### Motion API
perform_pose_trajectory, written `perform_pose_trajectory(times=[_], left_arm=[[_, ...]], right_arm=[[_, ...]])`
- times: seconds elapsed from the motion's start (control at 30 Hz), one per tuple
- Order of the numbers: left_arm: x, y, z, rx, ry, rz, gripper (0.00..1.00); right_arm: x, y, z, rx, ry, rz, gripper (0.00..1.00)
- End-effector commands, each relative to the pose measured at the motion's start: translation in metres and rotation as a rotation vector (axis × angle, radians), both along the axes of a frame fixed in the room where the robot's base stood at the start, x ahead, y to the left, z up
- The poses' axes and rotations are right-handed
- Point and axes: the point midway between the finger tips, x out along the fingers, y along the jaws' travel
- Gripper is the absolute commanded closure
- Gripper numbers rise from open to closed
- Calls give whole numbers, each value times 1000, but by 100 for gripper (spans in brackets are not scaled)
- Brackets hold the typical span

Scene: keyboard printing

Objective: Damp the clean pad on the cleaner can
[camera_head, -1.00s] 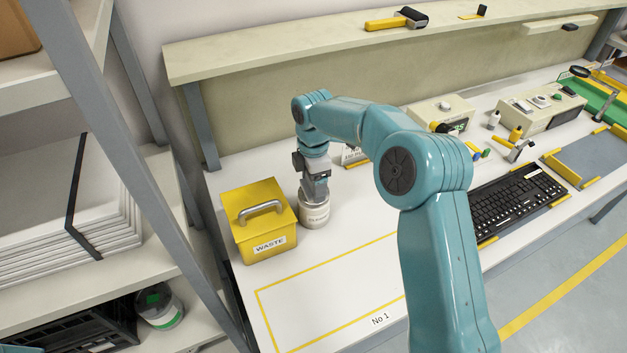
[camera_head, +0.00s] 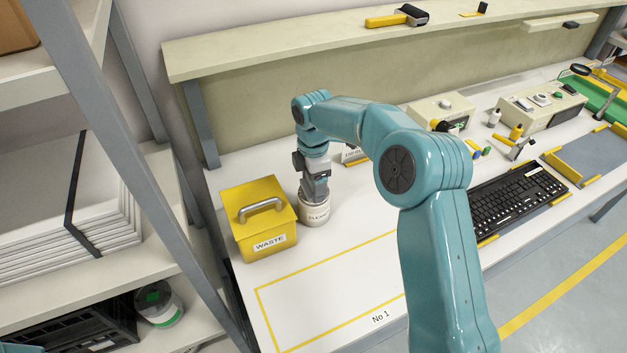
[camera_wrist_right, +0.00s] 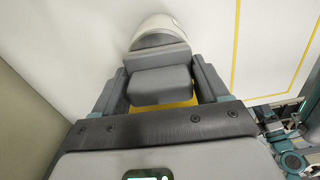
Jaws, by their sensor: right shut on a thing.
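The cleaner can (camera_head: 316,216) is a white, round can with a printed label, standing on the bench beside the yellow waste box. My right gripper (camera_head: 317,191) points down at the top of the can, and its tip hides the can's top. In the right wrist view the gripper (camera_wrist_right: 162,85) is shut on a grey block, which looks like the clean pad (camera_wrist_right: 160,84). The white can (camera_wrist_right: 155,24) shows just beyond it. I cannot tell how firmly the pad touches the can. My left gripper is not in view.
The yellow waste box (camera_head: 262,232) with a metal handle stands close at the can's left. A black keyboard (camera_head: 515,203) lies right of my arm. The yellow-outlined area No 1 (camera_head: 330,290) in front is clear.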

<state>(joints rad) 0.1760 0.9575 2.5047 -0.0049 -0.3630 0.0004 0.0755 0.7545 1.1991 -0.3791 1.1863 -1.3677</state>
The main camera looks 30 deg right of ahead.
Motion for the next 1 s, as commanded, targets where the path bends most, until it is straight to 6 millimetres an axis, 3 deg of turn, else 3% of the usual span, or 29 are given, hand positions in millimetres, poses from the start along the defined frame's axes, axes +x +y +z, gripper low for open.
perform_pose_trajectory(times=[0.27,1.0], left_arm=[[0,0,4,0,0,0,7],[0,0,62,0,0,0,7]], right_arm=[[0,0,4,0,1,0,63],[0,0,70,0,0,0,63]])
